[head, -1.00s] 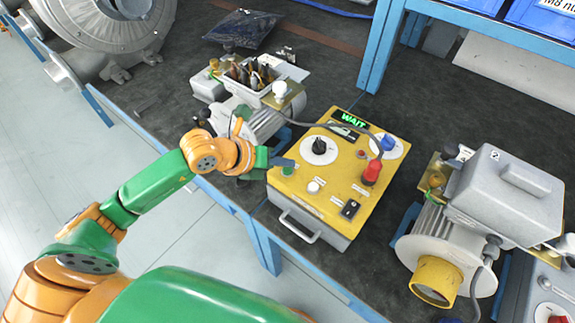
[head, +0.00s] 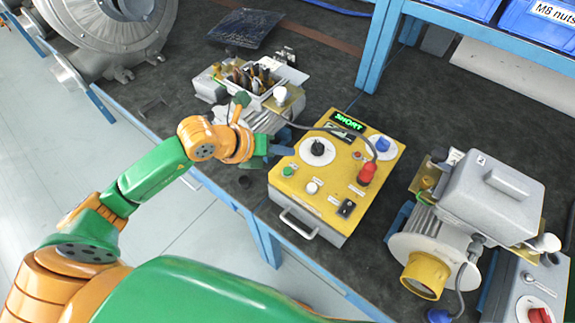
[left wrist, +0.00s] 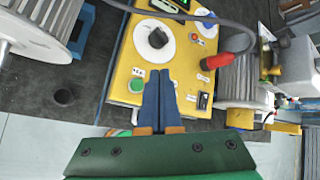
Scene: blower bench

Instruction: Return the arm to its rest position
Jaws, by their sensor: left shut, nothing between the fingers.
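My left gripper (head: 284,150) is over the left edge of a yellow test box (head: 330,200). Its blue-grey fingers are closed together with nothing between them. They also show in the left wrist view (left wrist: 160,100), in front of the box's lower part, beside a green button (left wrist: 136,86). In the head view the green button (head: 288,171) lies just below the fingertips, apart from them. The box's display (head: 349,122) reads SHORT in green. A black knob on a white dial (head: 318,150) sits beside the fingertips. My right gripper is not in view.
A red plug (head: 367,172) with a grey cable stands on the box. Another motor (head: 430,250) stands at the right. A blue shelf post (head: 381,45) rises behind. The floor left of the bench is clear.

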